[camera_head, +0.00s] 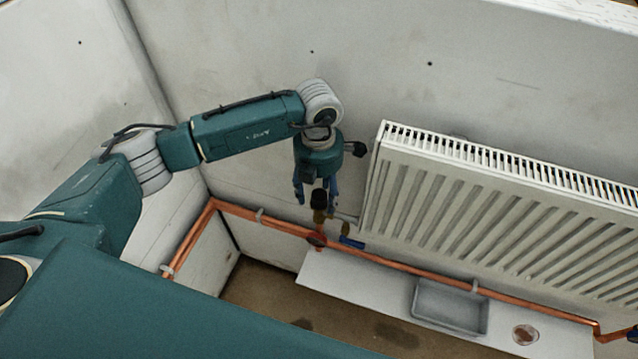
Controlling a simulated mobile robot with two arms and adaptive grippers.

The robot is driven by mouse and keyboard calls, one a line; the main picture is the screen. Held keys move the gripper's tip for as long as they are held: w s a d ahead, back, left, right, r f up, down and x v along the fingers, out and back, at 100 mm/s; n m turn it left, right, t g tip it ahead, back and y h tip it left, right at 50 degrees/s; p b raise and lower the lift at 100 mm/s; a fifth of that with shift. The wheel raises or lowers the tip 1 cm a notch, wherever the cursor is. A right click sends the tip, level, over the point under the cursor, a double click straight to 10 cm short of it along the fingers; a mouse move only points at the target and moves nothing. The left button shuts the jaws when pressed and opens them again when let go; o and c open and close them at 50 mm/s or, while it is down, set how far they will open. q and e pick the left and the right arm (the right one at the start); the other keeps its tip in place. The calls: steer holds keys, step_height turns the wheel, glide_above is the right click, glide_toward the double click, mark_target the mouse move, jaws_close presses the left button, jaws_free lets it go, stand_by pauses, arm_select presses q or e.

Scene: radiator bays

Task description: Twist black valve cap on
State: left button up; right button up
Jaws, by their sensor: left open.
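The black valve cap (319,198) shows just below my left gripper's palm, between its two blue fingers. It appears upright on the brass valve (320,216) at the radiator's lower left. My left gripper (317,199) points down from above, with its fingers apart on either side of the cap. I cannot tell whether either finger touches it. The cap's upper end is close under the gripper, and the joint between cap and valve is too small to read clearly. My right gripper is out of view.
The white radiator (480,215) hangs close to the right of the gripper. Copper pipe (400,265) runs low along the walls. A blue handle (351,242) sits beside the valve. A grey tray (450,307) and a round copper-coloured piece (525,333) rest on a white board (375,290).

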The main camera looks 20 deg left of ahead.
arm_select(q)
steer(key=shift+c, duration=0.5)
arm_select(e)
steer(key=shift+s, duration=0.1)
arm_select(q)
steer(key=c, duration=1.1)
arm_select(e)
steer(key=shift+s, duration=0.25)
arm_select(q)
steer(key=shift+f+b, duration=0.2)
steer(key=shift+b, duration=0.15)
steer(key=shift+c, duration=0.4)
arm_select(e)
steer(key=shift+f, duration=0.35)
